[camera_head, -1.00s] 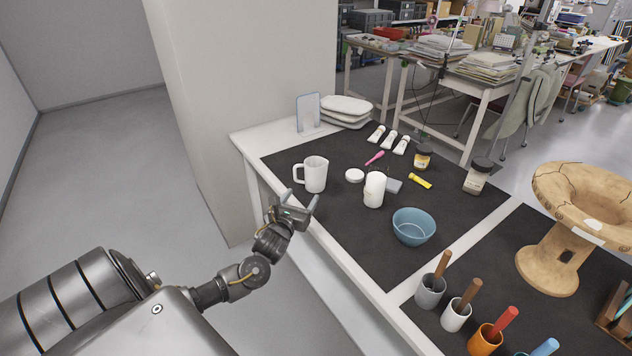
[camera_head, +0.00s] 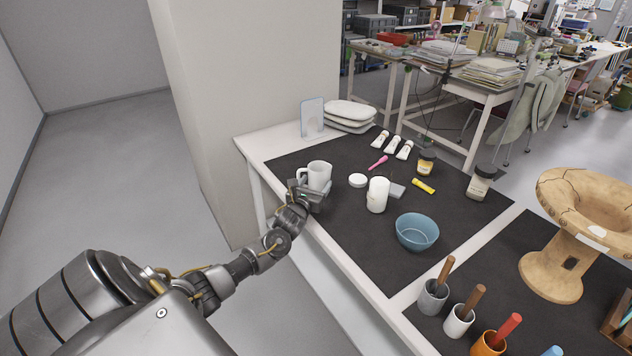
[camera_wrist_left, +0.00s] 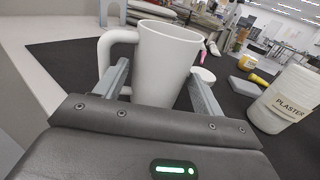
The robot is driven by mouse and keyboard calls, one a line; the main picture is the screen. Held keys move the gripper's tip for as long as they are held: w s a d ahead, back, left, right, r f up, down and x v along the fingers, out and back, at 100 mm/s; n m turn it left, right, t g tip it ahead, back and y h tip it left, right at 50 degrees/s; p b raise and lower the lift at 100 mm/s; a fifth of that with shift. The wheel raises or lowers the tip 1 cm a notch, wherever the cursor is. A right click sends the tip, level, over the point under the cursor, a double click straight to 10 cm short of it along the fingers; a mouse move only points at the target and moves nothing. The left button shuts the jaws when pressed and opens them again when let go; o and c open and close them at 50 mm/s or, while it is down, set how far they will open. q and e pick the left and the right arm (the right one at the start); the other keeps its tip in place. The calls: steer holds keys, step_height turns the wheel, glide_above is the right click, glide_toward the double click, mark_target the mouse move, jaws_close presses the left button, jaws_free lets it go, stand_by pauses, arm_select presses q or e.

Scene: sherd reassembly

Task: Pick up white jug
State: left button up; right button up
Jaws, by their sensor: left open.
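The white jug (camera_head: 319,174) stands upright on the dark mat near the table's left edge, its handle to the left. My left gripper (camera_head: 311,189) is at the jug, in front of its lower part. In the left wrist view the jug (camera_wrist_left: 162,62) is between the two open fingers (camera_wrist_left: 158,88), one on each side. I cannot tell whether either finger touches the jug. My right gripper is not in view.
A white plaster container (camera_head: 377,195) stands right of the jug, with a white lid (camera_head: 357,180) between them. A blue bowl (camera_head: 416,231) is farther right. A clear upright stand (camera_head: 312,117) and stacked white trays (camera_head: 350,115) are behind. Bare mat lies in front of the bowl.

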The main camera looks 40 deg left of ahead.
arm_select(q)
steer(key=shift+w+a, duration=0.25)
steer(key=shift+w, duration=0.45)
steer(key=shift+c, duration=0.4)
steer(key=c, duration=0.8)
steer(key=shift+r, duration=0.2)
